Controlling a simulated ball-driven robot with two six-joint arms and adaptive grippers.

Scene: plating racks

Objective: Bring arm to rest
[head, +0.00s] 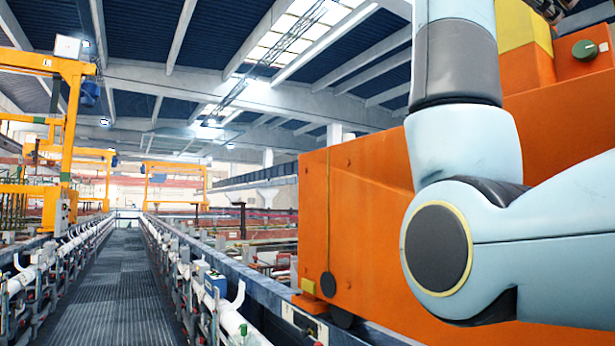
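My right arm (462,190) fills the right side of the head view. It is pale blue with a grey band and a dark round joint cap with a yellow ring. One link comes in from the right edge to the bent elbow, and another rises out of the top of the picture. The arm stands in front of a large orange machine; I cannot tell whether they touch. No gripper can be made out. A dark mechanical part is cut off at the top right corner, and I cannot tell what it is. My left arm is not in view.
The orange machine (350,220) stands close on the right, on a rail. A grated walkway (115,285) runs clear into the distance. White pipes (235,320) and fittings line both sides. Yellow gantry frames (70,130) stand at the left and farther back.

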